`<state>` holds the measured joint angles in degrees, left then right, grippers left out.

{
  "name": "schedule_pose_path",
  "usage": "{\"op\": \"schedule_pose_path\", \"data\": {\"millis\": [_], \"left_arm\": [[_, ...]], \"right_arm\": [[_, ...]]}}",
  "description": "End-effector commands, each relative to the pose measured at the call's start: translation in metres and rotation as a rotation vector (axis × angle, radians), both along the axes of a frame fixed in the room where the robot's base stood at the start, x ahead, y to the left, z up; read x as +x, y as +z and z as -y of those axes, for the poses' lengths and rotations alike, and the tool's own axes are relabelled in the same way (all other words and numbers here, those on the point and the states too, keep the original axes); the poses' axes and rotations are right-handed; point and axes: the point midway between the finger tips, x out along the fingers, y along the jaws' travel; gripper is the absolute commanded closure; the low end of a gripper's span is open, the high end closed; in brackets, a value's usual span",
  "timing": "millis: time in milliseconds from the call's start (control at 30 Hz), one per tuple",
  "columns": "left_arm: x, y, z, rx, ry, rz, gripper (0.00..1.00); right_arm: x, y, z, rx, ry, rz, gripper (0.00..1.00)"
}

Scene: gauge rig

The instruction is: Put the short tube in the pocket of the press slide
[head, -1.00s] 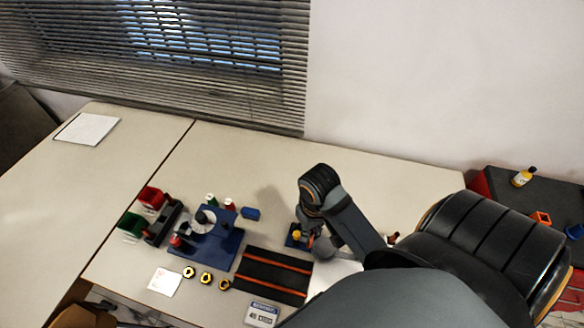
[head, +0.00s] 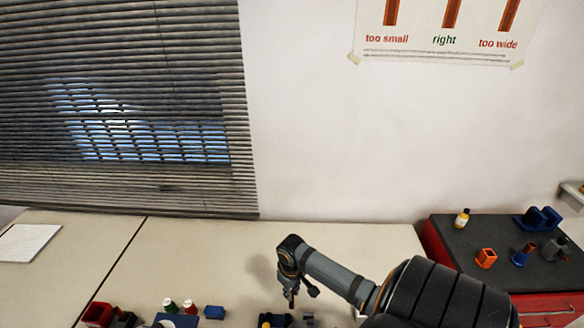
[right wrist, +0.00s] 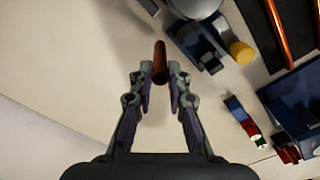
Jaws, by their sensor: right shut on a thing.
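My right gripper (right wrist: 160,82) is shut on a copper-brown tube (right wrist: 160,60), which sticks out beyond the fingertips in the right wrist view. In the head view the right gripper (head: 291,292) points down above the table, near its visible front. A small blue fixture with a yellow knob (right wrist: 240,52) lies to the right of the tube in the right wrist view. It shows partly at the bottom edge of the head view (head: 272,321). I cannot tell which part of it is the press slide, and its pocket is not clear. My left gripper is not in view.
A dark side cabinet (head: 490,252) holding small parts is at the right. The table behind the gripper is clear.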

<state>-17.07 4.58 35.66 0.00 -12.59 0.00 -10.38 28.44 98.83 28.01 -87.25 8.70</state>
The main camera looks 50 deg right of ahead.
Motion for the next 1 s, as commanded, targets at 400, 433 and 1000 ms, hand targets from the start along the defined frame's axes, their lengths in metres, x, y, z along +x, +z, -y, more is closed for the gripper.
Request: {"op": "schedule_pose_path", "data": {"millis": [400,433,1000], "left_arm": [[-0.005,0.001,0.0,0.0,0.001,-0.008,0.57],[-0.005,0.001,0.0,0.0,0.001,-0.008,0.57],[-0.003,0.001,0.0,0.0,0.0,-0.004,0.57]], "right_arm": [[0.002,-0.035,0.004,-0.001,0.0,0.0,1.0],[0.002,-0.035,0.004,-0.001,0.0,0.0,1.0],[0.002,-0.037,0.004,-0.001,0.0,-0.001,0.61]]}}
